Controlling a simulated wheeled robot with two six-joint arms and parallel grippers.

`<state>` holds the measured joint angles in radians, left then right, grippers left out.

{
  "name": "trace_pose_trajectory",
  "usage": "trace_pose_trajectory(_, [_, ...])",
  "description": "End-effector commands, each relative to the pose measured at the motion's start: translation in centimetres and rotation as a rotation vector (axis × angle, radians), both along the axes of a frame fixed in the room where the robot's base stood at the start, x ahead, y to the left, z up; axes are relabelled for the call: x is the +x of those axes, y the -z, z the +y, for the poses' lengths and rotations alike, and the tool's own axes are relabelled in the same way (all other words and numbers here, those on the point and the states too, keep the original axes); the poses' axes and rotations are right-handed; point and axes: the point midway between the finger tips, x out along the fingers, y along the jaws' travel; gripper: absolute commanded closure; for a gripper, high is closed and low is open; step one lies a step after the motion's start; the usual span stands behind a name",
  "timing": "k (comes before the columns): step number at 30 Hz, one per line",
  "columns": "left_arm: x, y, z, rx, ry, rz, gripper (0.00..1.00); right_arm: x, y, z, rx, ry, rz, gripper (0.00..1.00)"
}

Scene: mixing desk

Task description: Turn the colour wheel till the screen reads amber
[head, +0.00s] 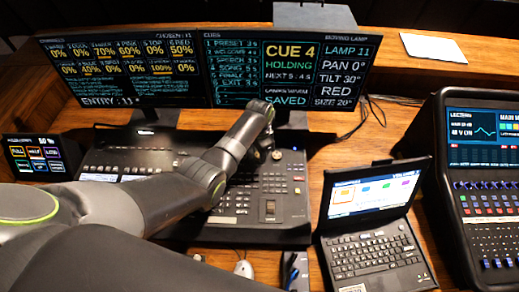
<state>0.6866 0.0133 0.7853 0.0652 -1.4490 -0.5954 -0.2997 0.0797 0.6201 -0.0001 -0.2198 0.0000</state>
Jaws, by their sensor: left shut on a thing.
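The right monitor's lamp panel (341,77) reads LAMP 11, PAN 0°, TILT 30°, RED, SIZE 20°. My left gripper (264,149) points down at the upper part of the black lighting console (232,222), below that monitor. It is shut on a small knob there, which looks to be the colour wheel; the gripper and wrist hide most of it. A small round knob (277,155) shows just right of the gripper. My right gripper is not in view.
A left monitor (121,72) stands behind the console. An open laptop (372,225) sits to the right, with an audio mixer (482,190) beyond it. A small button panel (35,155) is at far left. Paper (433,47) lies at the back right.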

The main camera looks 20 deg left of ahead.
Motion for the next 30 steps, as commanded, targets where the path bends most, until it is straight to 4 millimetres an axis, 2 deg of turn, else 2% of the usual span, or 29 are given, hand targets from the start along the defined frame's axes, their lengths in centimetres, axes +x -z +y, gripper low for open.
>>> trace_pose_trajectory(15, [0.1, -0.2, 0.0, 0.000, 0.440, -0.001, 0.92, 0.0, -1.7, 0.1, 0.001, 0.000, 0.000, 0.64])
trace_pose_trajectory(21, [0.1, -0.2, -0.1, 0.000, 0.546, -0.003, 0.92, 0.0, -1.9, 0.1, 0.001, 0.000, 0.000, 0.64])
trace_pose_trajectory(30, [0.1, -0.1, -0.1, 0.000, 0.615, -0.003, 0.92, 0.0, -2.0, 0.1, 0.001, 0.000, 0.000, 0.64])
